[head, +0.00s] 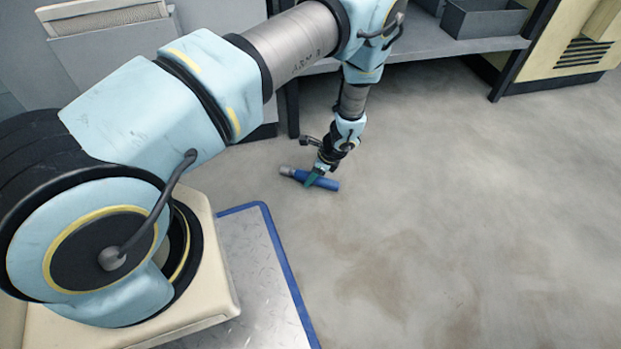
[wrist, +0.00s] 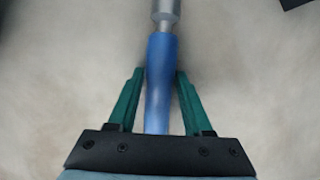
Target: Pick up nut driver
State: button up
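The nut driver (head: 325,182) lies on the floor, with a blue handle and a grey metal end toward the left in the head view. In the wrist view the blue handle (wrist: 160,88) runs up the middle, with the metal shaft at the top edge. My gripper (head: 314,177) is down at the nut driver in the head view. The lower end of the handle is hidden behind the gripper's black body.
A grey shelf unit (head: 425,43) with dark bins (head: 484,17) stands behind. A cream cabinet (head: 575,50) is at the upper right. A metal plate with a blue edge (head: 285,270) lies in front of the nut driver. The floor to the right is clear.

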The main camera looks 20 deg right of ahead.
grip_shut()
jog(key=shift+r, duration=0.15)
dwell(0.5)
